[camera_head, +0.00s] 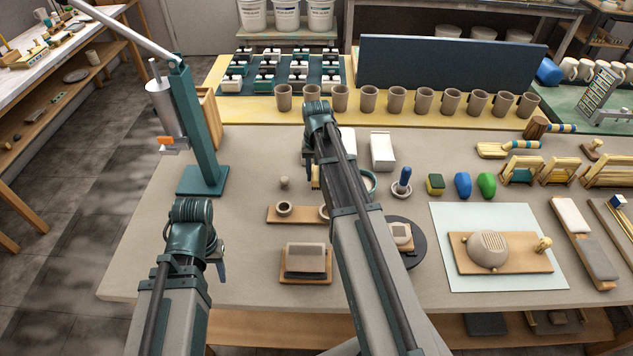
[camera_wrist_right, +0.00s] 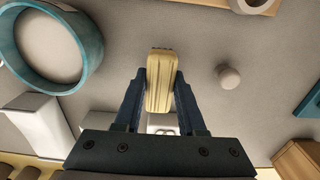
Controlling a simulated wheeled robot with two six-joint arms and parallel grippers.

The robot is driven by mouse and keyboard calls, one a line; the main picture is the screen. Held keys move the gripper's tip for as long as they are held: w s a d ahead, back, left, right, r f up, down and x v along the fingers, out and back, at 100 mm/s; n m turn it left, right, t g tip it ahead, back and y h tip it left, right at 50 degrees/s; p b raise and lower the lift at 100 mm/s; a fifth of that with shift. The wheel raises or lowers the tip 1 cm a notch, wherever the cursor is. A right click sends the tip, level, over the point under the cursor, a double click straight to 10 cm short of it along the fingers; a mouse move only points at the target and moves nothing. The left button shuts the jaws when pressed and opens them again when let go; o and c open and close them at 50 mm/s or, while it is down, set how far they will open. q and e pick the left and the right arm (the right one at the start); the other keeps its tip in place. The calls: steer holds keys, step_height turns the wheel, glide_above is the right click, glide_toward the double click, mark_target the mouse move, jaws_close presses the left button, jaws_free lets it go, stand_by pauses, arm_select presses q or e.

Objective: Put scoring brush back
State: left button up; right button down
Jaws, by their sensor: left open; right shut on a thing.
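The scoring brush, a pale yellow wooden block with dark bristles at its far end, is clamped between both fingers of my right gripper (camera_wrist_right: 160,88) in the right wrist view; the brush (camera_wrist_right: 159,72) appears lifted over the grey table. In the head view the right arm hides most of that gripper, and a yellowish bit of the brush (camera_head: 315,180) shows beside the arm. My left gripper (camera_head: 221,271) is over the table's left part, mostly hidden by its own arm; it is open, with nothing seen in it.
A teal-rimmed bowl (camera_wrist_right: 98,52), a white block (camera_wrist_right: 36,122) and a small round knob (camera_wrist_right: 229,77) are near the brush. A teal press (camera_head: 203,180) stands left. A clay block on a board (camera_head: 306,278) lies in front. Cups (camera_head: 340,98) line the back.

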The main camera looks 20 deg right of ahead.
arm_select(q)
step_height(320, 180, down, 2)
steer(key=shift+f+b, duration=0.15)
steer(key=shift+b, duration=0.45)
arm_select(e)
step_height(320, 180, down, 2)
steer(key=shift+f, duration=0.15)
steer(key=c, duration=0.9)
jaws_free()
steer(key=shift+f, duration=0.1)
steer(key=shift+c, duration=0.2)
steer(key=o, duration=0.4)
steer(key=shift+o, duration=0.2)
